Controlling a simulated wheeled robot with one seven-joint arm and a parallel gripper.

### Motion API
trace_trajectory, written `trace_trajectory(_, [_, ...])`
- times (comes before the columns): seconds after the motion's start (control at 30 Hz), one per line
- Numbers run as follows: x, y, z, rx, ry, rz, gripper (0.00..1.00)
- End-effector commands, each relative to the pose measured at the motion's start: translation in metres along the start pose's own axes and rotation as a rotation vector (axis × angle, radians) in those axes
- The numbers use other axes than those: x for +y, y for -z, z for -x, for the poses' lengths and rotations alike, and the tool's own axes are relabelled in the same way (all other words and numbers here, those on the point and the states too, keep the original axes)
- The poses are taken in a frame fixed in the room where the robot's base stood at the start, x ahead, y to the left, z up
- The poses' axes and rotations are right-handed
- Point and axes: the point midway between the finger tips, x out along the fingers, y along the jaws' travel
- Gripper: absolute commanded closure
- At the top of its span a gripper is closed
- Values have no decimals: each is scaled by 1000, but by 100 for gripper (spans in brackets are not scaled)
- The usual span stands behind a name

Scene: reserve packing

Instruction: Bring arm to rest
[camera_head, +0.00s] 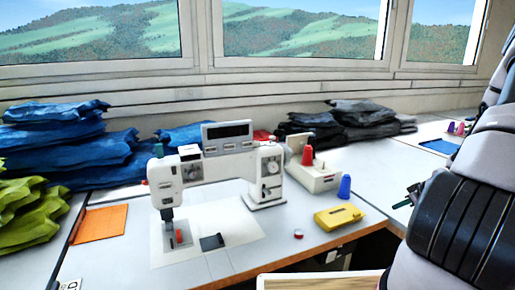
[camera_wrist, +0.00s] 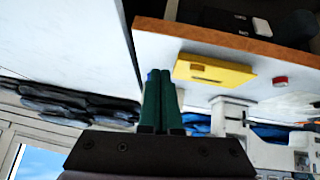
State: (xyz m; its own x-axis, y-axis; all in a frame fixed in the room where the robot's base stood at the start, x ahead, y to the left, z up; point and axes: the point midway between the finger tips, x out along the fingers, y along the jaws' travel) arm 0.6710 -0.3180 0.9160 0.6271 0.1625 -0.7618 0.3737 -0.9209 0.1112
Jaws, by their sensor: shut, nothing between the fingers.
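My arm stands at the right edge of the head view, its white and black links large and close. My gripper (camera_wrist: 160,75) shows in the wrist view with its two green fingers together and nothing between them. In the head view, its green fingertips (camera_head: 402,203) stick out to the left from behind my arm, over the right-hand table. The gripper body is hidden there behind the arm.
A white sewing machine (camera_head: 200,170) stands on the table. A yellow box (camera_head: 338,217), blue spool (camera_head: 344,187), and red-and-white ring (camera_head: 298,234) lie near my gripper. Blue fabric (camera_head: 70,140), green fabric (camera_head: 28,213) and dark fabric (camera_head: 355,118) are piled behind and left.

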Motion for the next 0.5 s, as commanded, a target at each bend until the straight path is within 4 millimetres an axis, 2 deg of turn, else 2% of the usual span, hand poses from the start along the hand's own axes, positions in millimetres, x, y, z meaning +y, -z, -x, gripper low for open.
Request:
trace_trajectory(0.03, [7, 18, 14, -44, -35, 10, 100])
trace_trajectory(0.1, [13, 38, 33, -102, -80, -2, 100])
trace_trajectory(0.27, [15, 86, 83, -195, -190, -56, 100])
trace_trajectory(0.37, [6, 117, 118, -226, -251, -106, 100])
trace_trajectory(0.5, [-17, 156, 168, -235, -321, -200, 100])
